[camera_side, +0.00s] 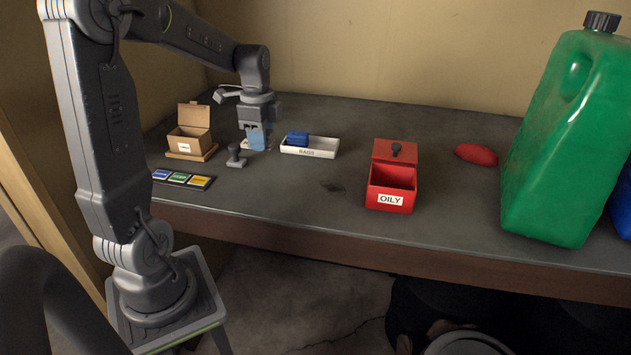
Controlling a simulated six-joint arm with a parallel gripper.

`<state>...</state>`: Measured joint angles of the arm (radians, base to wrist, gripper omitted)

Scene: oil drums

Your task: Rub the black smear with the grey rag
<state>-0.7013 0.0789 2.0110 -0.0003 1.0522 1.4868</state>
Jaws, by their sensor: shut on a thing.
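The black smear (333,187) is a faint dark patch on the grey bench top, between the white tray and the red box. My gripper (257,128) points down above the bench, left of the white tray, shut on a light-blue folded piece that looks like a rag (257,141). The smear lies to the right of my gripper and nearer the front edge, apart from the held piece. A white tray (322,154) labelled RAGS holds a dark-blue folded rag (298,139). I cannot make out a rag that is clearly grey.
A red box (390,199) labelled OILY has its lid raised. A small dark stand (236,158) is just left of my gripper. A cardboard box (190,140), colour cards (181,179), a red cloth (476,154) and a large green jug (562,140) also occupy the bench.

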